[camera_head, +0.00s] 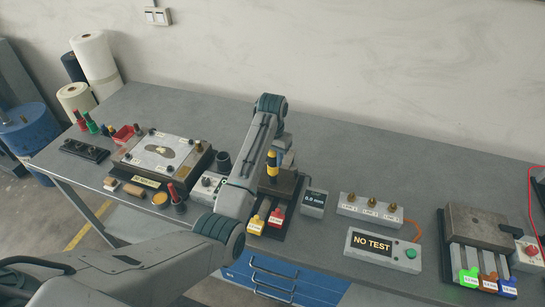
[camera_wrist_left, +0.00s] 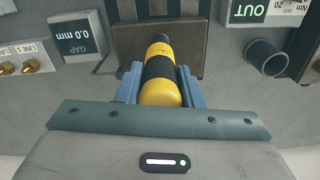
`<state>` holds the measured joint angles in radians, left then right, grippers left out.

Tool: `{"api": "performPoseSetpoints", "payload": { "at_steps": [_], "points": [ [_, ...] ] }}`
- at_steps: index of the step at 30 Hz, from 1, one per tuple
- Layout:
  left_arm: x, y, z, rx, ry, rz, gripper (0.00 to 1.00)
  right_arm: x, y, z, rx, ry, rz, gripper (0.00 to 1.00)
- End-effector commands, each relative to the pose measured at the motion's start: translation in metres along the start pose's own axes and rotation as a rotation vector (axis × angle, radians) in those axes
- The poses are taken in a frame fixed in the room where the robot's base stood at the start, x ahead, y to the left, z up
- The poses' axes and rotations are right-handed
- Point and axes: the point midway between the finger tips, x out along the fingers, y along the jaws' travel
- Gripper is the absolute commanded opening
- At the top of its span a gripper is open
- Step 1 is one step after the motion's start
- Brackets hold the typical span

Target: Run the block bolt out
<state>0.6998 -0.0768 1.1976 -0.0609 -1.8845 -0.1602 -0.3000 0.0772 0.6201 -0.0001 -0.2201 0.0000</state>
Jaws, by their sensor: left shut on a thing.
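My left gripper (camera_head: 273,158) is shut on a yellow and black driver (camera_wrist_left: 158,95). In the left wrist view, the blue fingers (camera_wrist_left: 160,88) hold the driver from both sides at its black band and yellow end. The driver points down at the dark brown block (camera_head: 290,184), which also shows in the left wrist view (camera_wrist_left: 190,35). The bolt is hidden under the driver, so I cannot tell how far it stands out. A box marked OUT (camera_wrist_left: 262,12) shows at the top right of the left wrist view. My right gripper is not in view.
A gauge (camera_head: 313,203) reading 0.0 mm stands right of the block. Yellow (camera_head: 256,224) and red (camera_head: 277,217) tags lie in front. A NO TEST box (camera_head: 383,250) and a box with brass fittings (camera_head: 368,210) are further right. A dark cup (camera_head: 224,162) stands left.

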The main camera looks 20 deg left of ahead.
Motion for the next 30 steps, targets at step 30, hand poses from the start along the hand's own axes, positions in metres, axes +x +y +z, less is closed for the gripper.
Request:
{"api": "performPoseSetpoints", "payload": {
  "at_steps": [30],
  "points": [
    [-0.0050,0.0008,0.0013,0.001,-0.006,0.002,0.06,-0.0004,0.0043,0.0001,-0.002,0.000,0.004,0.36]
  ]
}}
